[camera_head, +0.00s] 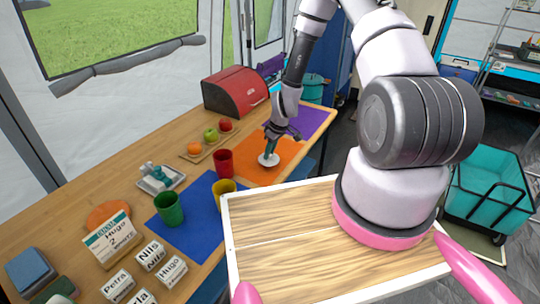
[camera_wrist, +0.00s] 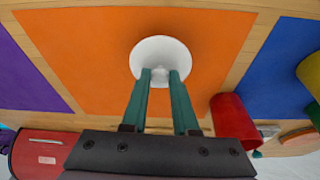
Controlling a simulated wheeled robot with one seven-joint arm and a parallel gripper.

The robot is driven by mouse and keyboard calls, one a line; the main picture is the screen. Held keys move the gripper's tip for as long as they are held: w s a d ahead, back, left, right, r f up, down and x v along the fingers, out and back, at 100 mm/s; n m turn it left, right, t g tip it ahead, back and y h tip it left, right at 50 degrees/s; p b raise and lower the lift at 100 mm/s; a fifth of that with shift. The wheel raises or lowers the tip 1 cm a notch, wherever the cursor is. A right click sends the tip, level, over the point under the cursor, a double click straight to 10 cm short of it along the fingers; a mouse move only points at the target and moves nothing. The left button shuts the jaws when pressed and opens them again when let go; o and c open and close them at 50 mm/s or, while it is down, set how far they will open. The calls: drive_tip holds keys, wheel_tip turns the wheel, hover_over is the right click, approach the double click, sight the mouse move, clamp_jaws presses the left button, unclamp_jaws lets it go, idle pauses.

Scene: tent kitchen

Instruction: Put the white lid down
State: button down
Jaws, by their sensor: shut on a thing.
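The white lid (camera_head: 268,160) is a small round disc with a knob, low over the orange mat (camera_head: 258,175) at the far end of the table. In the wrist view the lid (camera_wrist: 160,52) is seen over the orange mat (camera_wrist: 90,50). My gripper (camera_wrist: 160,76) has its two green fingers shut on the lid's knob. In the head view my gripper (camera_head: 270,147) reaches down onto the lid from above. I cannot tell whether the lid touches the mat.
A red cup (camera_head: 223,163) stands just left of the orange mat, close to my gripper. Yellow (camera_head: 224,193) and green (camera_head: 169,209) cups stand by the blue mat (camera_head: 193,225). A fruit board (camera_head: 205,149) and red bread box (camera_head: 235,92) are behind. A purple mat (camera_head: 313,122) is bare.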

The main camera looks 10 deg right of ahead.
sight(276, 162)
drive_tip(key=shift+f, duration=0.7)
drive_tip(key=shift+f, duration=0.15)
drive_tip(key=c, duration=0.7)
unclamp_jaws()
drive_tip(key=v, duration=1.2)
drive_tip(key=shift+s+r, duration=0.1)
drive_tip(key=shift+r, duration=0.1)
